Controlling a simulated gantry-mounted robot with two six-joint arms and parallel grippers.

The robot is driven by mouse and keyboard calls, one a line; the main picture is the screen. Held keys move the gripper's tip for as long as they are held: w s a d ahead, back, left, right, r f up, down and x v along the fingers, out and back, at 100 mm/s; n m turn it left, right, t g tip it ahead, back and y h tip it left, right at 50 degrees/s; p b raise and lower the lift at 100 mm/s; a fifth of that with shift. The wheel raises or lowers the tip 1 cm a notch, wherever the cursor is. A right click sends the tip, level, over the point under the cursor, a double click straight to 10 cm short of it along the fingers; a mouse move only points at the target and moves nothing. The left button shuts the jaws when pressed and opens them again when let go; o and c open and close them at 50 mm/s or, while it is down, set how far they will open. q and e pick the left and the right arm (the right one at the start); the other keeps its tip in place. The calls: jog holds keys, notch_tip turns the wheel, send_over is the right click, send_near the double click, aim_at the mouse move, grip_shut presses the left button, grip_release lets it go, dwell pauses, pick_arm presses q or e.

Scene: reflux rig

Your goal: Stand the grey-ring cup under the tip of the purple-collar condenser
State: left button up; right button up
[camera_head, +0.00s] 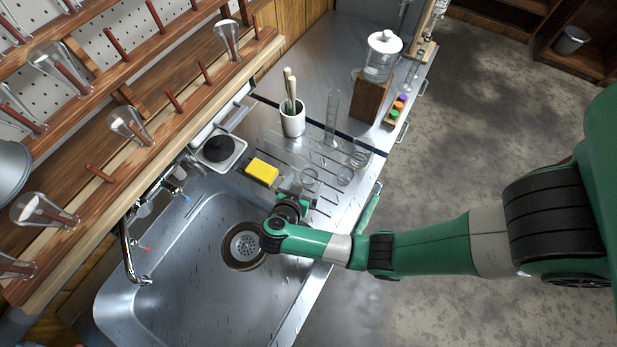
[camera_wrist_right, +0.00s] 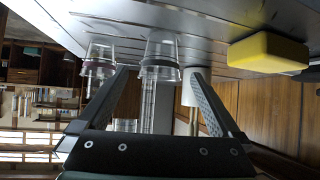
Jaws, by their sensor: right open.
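In the right wrist view, where the counter appears along the top, the clear grey-ring cup (camera_wrist_right: 160,52) stands ahead of my right gripper (camera_wrist_right: 160,76). It shows between the two open fingers, which do not visibly touch it. In the head view, a clear cup (camera_head: 308,176) just beyond my right gripper (camera_head: 293,197) matches its place; its ring colour is not readable there. Another clear cup with a dark purplish ring (camera_wrist_right: 102,57) stands beside it. The purple-collar condenser cannot be made out; some glassware (camera_head: 437,10) shows at the head view's top right. My left gripper is not in view.
A yellow sponge (camera_head: 262,171) lies left of the cup. Clear glassware (camera_head: 345,175) stands to its right. Behind are a white utensil pot (camera_head: 292,123) and a tall glass cylinder (camera_head: 332,115). The sink (camera_head: 190,275) lies in front. A wooden block (camera_head: 370,98) carries a lidded jar.

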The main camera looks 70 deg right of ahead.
aim_at(307, 180)
jog(key=b+x, duration=0.2)
jog(key=x, duration=0.2)
jog(key=shift+d+f, duration=0.25)
jog(key=shift+f, duration=0.05)
jog(key=shift+d, duration=0.15)
jog(key=c, duration=1.4)
jog(key=shift+r, duration=0.2)
jog(key=shift+c, duration=0.2)
